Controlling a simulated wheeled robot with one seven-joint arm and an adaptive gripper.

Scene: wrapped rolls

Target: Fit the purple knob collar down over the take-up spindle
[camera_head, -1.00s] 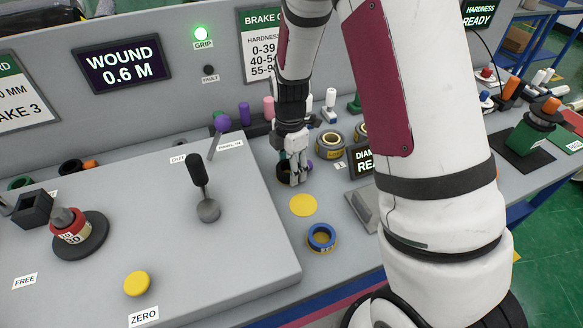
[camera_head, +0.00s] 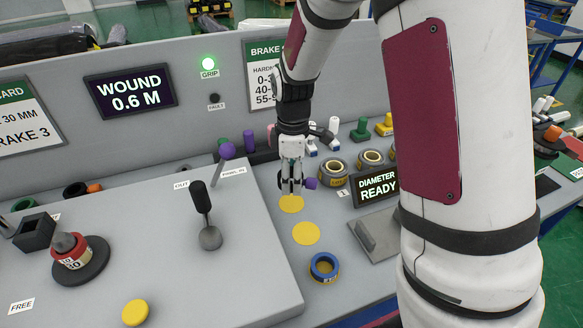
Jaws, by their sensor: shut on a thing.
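My gripper (camera_head: 291,187) points down over the right side of the bench. It is shut on the purple knob collar, whose purple knob (camera_head: 311,183) sticks out right of the fingers. A dark part shows left of the fingers; the rest is hidden by them. The collar is above a yellow disc (camera_head: 291,204). At the far left, a grey-tipped spindle (camera_head: 64,242) stands upright on a dark round base, with a red and cream roll around it. I cannot tell for sure that this is the take-up spindle.
A black-handled lever (camera_head: 202,205) rises from the raised grey panel, between gripper and spindle. A purple-ended lever (camera_head: 226,151) stands behind it. A blue ring (camera_head: 324,267) and a second yellow disc (camera_head: 306,233) lie in front. The GRIP lamp (camera_head: 209,64) is green.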

